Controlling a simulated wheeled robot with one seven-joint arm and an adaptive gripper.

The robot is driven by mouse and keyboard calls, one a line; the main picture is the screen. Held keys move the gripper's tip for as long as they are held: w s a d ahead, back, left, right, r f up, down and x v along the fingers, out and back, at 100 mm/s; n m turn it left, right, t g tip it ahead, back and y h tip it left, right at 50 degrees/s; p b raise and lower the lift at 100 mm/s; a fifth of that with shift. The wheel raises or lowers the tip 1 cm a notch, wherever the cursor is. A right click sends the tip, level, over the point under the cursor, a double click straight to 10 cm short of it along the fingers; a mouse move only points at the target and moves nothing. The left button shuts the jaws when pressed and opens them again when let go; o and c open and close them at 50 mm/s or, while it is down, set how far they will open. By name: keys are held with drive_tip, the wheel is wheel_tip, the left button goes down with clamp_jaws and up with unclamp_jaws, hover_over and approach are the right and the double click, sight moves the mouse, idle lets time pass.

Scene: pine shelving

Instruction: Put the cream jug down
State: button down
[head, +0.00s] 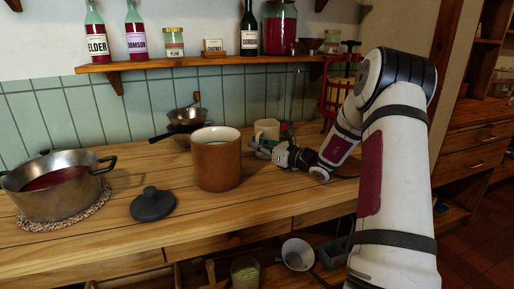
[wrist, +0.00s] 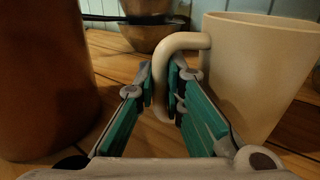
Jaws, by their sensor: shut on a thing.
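The cream jug (head: 267,129) is at the back of the wooden counter, right of a brown crock, partly hidden by my gripper. In the wrist view the cream jug (wrist: 262,70) is upright at the right, its handle (wrist: 181,42) reaching left between my fingers. My gripper (head: 262,147) is shut on that handle; its green-padded fingers (wrist: 168,95) sit on either side of it. The jug's base is low, at or close to the counter top; I cannot tell whether it touches.
The brown crock (head: 217,160) stands close left of my gripper, also large in the wrist view (wrist: 40,80). Stacked pans (head: 186,122) are behind. A pot (head: 55,187) and a dark lid (head: 152,204) are left. A red rack (head: 340,90) is right. Counter front (head: 230,215) is clear.

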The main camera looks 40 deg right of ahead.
drive_tip(key=shift+r, duration=0.1)
drive_tip(key=c, duration=2.1)
unclamp_jaws()
drive_tip(key=shift+f, duration=0.2)
drive_tip(key=o, duration=0.4)
drive_tip(key=shift+r, duration=0.15)
